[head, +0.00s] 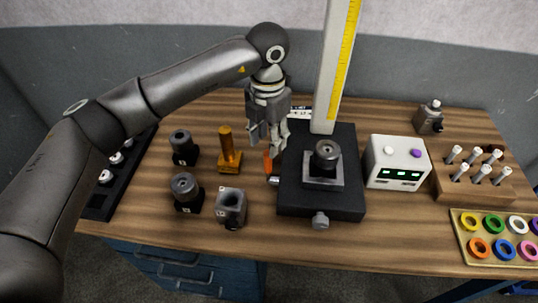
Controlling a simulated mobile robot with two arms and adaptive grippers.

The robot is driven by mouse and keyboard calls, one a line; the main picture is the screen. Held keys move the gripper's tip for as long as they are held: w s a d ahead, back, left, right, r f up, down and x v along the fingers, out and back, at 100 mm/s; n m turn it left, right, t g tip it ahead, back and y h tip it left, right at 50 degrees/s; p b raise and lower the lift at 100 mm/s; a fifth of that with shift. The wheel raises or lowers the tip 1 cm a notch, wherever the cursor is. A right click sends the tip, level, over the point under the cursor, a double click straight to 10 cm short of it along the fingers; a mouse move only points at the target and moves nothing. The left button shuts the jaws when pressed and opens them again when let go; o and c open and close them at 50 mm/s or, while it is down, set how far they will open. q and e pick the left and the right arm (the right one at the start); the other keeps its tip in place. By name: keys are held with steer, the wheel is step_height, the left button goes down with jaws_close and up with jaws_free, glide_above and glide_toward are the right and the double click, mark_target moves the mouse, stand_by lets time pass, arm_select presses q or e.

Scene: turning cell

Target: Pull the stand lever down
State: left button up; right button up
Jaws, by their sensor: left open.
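The stand has a black base (320,204) and a tall pale column (330,75) with a yellow scale. A dark round part on a grey block (323,170) sits on the base. A small orange piece (267,161), which looks like the stand lever, shows at the left side of the base, directly below my left gripper. My left gripper (269,150) is open and points down, its fingertips at or just above the orange piece. I cannot tell whether they touch it. The gripper partly hides the lever and the base's left edge. My right gripper is not in view.
An orange-brown post (228,150) and dark fixtures (186,192) stand left of the stand. A white box with green displays (397,162) stands close on its right. A wooden peg block (472,180) and a tray of coloured rings (463,240) are further right.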

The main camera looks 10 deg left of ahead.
mark_target(268, 164)
arm_select(q)
steer(key=f+p, duration=0.1)
steer(key=f, duration=0.1)
steer(key=s+f, duration=0.1)
steer(key=f, duration=0.1)
steer(key=shift+f+p, duration=0.3)
steer(key=shift+p, duration=0.05)
steer(key=f, duration=0.2)
steer(key=shift+w+f+p, duration=0.25)
steer(key=shift+f+p, duration=0.1)
steer(key=shift+p, duration=0.05)
steer(key=shift+f, duration=0.85)
steer(key=shift+c, duration=1.7)
steer(key=c, duration=0.4)
jaws_close()
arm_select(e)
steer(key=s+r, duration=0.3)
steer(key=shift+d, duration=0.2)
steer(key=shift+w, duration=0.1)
